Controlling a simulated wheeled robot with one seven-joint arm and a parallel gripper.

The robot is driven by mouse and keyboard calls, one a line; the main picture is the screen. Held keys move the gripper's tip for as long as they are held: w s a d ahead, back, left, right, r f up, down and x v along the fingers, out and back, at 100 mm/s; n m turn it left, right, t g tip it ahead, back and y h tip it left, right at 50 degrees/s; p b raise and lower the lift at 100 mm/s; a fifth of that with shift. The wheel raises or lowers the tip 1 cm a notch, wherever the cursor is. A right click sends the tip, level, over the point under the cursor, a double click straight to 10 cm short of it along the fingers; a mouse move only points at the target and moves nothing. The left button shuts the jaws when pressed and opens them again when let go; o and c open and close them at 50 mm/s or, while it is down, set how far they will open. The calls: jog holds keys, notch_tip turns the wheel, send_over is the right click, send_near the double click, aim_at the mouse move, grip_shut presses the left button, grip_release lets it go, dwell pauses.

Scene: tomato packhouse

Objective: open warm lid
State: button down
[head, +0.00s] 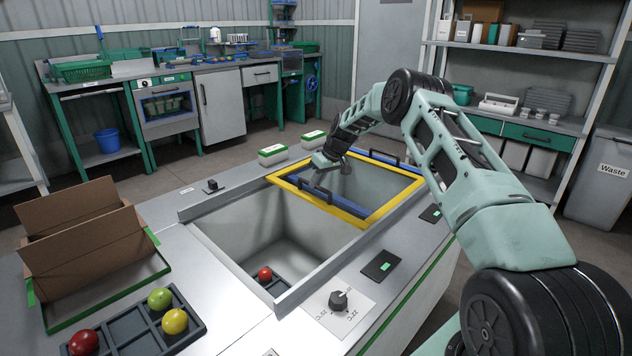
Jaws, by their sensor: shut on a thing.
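A yellow-framed lid (372,221) with a clear pane lies over the right, far part of the sunken chest in the counter. A blue-framed lid (332,204) with dark handles shows within the same area, overlapped by the yellow frame. The left, near part of the chest (240,223) is uncovered. A red tomato (265,273) sits in a dark tray at its bottom.
A dial (339,300) and dark pads (381,264) lie along the right rim. Two green-topped white boxes (272,155) stand behind the chest.

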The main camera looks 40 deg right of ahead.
jog(key=c, duration=1.4)
grip_release()
jog(key=p+v, duration=0.1)
jog(key=v, duration=1.6)
jog(key=shift+s+r, duration=0.1)
jog(key=shift+r, duration=0.05)
